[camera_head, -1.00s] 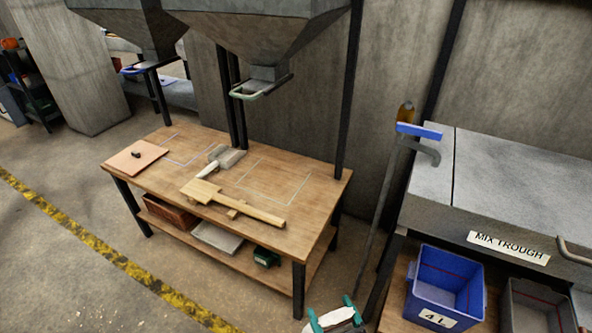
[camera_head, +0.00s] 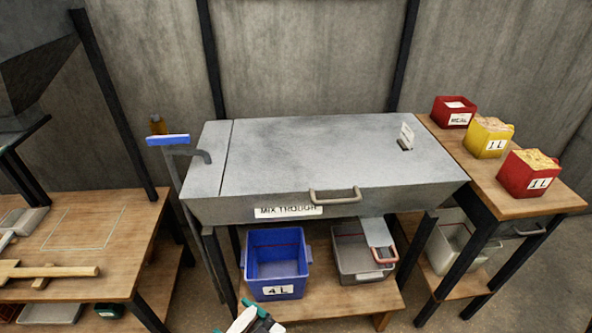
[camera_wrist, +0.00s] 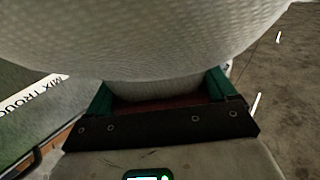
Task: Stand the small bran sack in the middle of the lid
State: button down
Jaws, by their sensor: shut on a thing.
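The grey lid (camera_head: 310,150) of the mix trough lies flat and shut in the middle of the head view, with a handle (camera_head: 334,195) on its front edge. Its middle is bare; a small upright card stands near its right end. In the wrist view my gripper (camera_wrist: 160,92) is shut on a pale woven sack (camera_wrist: 150,40), taken to be the small bran sack. The sack fills the top of that view and its far side is hidden. My gripper (camera_head: 262,313) shows only partly at the bottom of the head view, in front of and below the trough.
A blue 4 L bin (camera_head: 275,262) and a grey bin (camera_head: 360,255) stand on the shelf below the trough. Red and yellow tubs (camera_head: 489,137) stand on the right bench. A blue-topped pole (camera_head: 168,140) leans at the trough's left. A workbench (camera_head: 120,255) is at left.

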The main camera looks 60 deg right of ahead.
aim_at(244, 314)
jog(key=r, duration=0.1)
jog(key=d+r+p, duration=0.1)
jog(key=r+p, duration=0.1)
jog(key=r, duration=0.1)
jog(key=shift+s+d, duration=0.2)
jog(key=shift+s, duration=0.1)
jog(key=shift+s+d+f+h, duration=0.15)
jog(key=shift+f+h, duration=0.05)
jog(key=shift+h, duration=0.1)
jog(key=shift+r, duration=0.1)
